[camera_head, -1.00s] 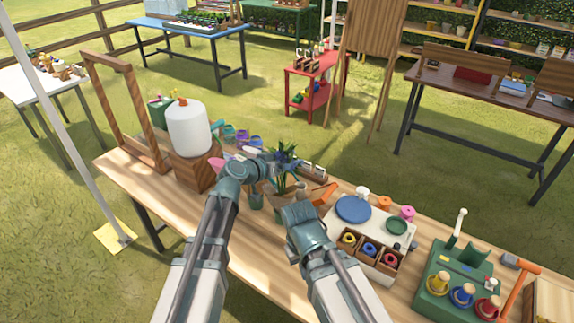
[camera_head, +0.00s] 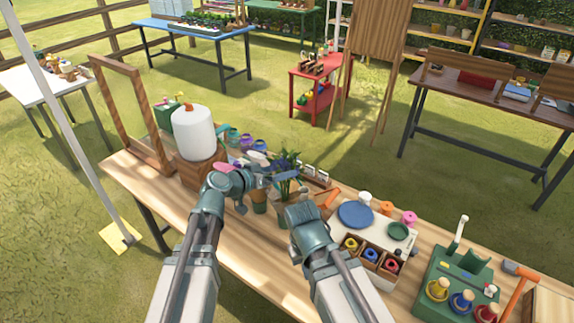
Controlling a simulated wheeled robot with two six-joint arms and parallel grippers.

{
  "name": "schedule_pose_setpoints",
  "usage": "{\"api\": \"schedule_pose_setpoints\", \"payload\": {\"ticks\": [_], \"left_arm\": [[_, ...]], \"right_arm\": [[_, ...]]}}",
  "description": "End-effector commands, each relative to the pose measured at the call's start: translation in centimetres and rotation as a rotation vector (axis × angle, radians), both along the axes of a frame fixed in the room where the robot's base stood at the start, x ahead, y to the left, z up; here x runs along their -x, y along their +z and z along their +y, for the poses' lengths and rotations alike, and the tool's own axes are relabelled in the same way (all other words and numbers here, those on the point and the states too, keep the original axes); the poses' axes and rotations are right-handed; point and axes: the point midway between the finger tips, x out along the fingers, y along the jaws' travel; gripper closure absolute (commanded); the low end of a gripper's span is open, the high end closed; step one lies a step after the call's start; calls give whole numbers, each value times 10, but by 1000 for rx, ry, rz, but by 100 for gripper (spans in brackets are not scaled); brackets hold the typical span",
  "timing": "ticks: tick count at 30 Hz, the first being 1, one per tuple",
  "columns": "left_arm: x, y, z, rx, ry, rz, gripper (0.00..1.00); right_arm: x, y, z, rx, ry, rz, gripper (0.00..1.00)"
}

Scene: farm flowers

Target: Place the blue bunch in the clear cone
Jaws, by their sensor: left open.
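The blue bunch (camera_head: 287,161), dark green leaves with bluish tips, stands upright near the middle of the wooden table. My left gripper (camera_head: 276,181) is open just left of the bunch, its fingers reaching toward the stems. Whether it touches them is too small to tell. My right gripper (camera_head: 298,208) is lower and close in front of the bunch. Its fingers are mostly hidden by its own wrist, so its opening does not show. I cannot clearly pick out the clear cone; the grippers cover part of that area.
A white cylinder on a wooden block (camera_head: 193,132) and a wooden frame (camera_head: 130,115) stand at left. Small colored pots (camera_head: 246,142) sit behind my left gripper. A white board with a blue disc (camera_head: 356,214) and a spool box (camera_head: 367,254) lie right. A green stand (camera_head: 455,270) is farther right.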

Motion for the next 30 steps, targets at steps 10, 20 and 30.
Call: {"api": "schedule_pose_setpoints", "payload": {"ticks": [10,20,30], "left_arm": [[34,19,31,0,0,0,0],[36,19,34,0,-1,0,0],[40,13,32,-12,-9,28,0]], "right_arm": [[0,19,0,0,1,0,100],[0,19,0,0,1,0,100],[0,19,0,0,1,0,100]]}}
